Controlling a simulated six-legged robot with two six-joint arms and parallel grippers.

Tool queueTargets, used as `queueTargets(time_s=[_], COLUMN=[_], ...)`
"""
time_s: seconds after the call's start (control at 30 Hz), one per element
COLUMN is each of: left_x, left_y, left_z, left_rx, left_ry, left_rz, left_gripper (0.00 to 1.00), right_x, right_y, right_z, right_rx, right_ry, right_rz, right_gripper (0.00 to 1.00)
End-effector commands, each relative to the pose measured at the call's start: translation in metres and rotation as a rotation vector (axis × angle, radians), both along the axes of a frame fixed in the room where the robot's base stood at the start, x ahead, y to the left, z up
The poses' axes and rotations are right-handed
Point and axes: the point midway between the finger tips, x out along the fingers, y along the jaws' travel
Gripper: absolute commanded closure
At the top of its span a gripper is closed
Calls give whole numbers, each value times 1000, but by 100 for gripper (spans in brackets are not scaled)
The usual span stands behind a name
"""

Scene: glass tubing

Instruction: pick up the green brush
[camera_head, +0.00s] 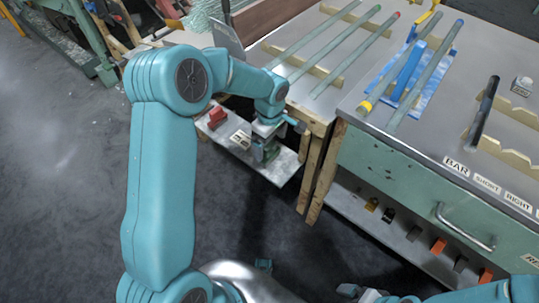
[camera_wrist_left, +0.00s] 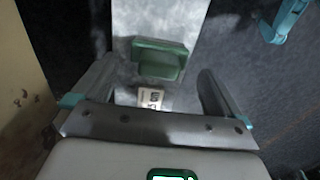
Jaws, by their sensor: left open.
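The green brush (camera_wrist_left: 160,60) lies on a narrow grey shelf, seen in the left wrist view as a green block with a raised edge. In the head view its green (camera_head: 271,153) shows partly below my left gripper (camera_head: 263,150), which hides the rest. In the left wrist view the fingers of my left gripper (camera_wrist_left: 157,72) are apart, one on each side of the brush's line, with nothing held. I cannot tell how far above the brush they are. Part of my right arm's end (camera_head: 375,295) shows at the bottom edge of the head view; its jaws are unclear.
The low shelf (camera_head: 285,170) also holds a red block (camera_head: 216,118) and a white label (camera_head: 240,139). A wooden table leg (camera_head: 318,170) stands just right of it. Above are bench tops with glass tubes (camera_head: 357,52). The floor to the left is clear.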

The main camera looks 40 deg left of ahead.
Motion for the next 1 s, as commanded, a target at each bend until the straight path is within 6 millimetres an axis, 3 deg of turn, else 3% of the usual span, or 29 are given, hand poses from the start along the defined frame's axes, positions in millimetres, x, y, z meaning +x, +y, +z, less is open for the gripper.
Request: queueTargets(time_s=[0.23, 0.5, 0.73, 0.87, 0.93, 1.0], left_x=[0, 0, 1, 0, 0, 0], left_y=[-1, 1, 2, 2, 1, 2], left_z=[-17, -58, -59, -59, -59, -59], left_rx=[0, 0, 0, 0, 0, 0], left_ry=[2, 1, -1, -1, -1, 0], left_rz=[-1, 0, 0, 0, 0, 0], left_gripper=[0, 0, 0, 42, 48, 48], right_x=[0, 0, 0, 0, 0, 0], right_y=[0, 0, 0, 0, 0, 0], right_z=[-4, -11, -11, -11, -11, -11], right_rx=[0, 0, 0, 0, 0, 0], right_ry=[0, 0, 0, 0, 0, 0], right_rz=[0, 0, 0, 0, 0, 0], right_gripper=[0, 0, 0, 0, 0, 0])
